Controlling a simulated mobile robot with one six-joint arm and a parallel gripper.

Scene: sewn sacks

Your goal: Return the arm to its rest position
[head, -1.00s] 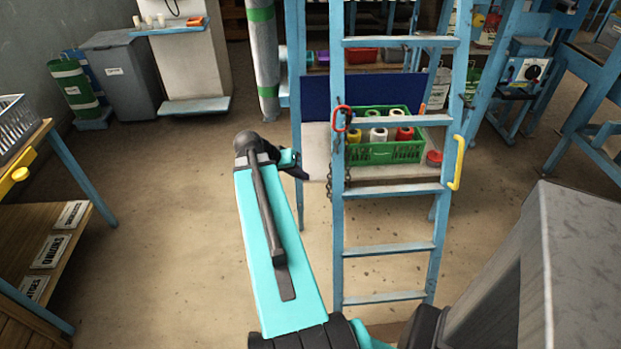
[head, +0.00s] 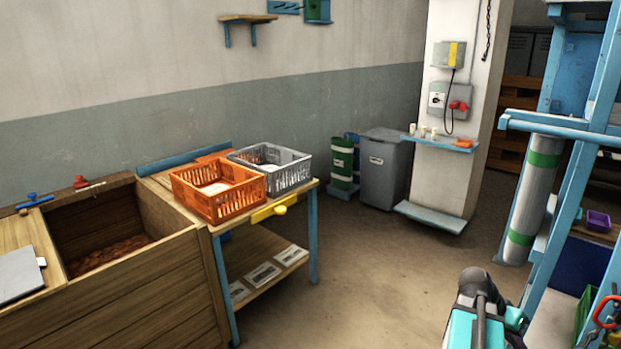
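My arm (head: 478,318) shows at the bottom right of the head view. I see a teal link with a dark rounded joint at its upper end. A small teal and dark part shows just right of that joint. My gripper itself is not in view, so I cannot see whether it holds anything. The arm stands left of the blue ladder and shelf frame, and I cannot tell the gap between them.
A blue frame (head: 552,255) with a red clip (head: 605,312) stands at the right. An orange crate (head: 218,190) and a grey crate (head: 290,170) sit on a table at the left, beside a wooden bin (head: 125,290). The floor (head: 390,270) between is clear.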

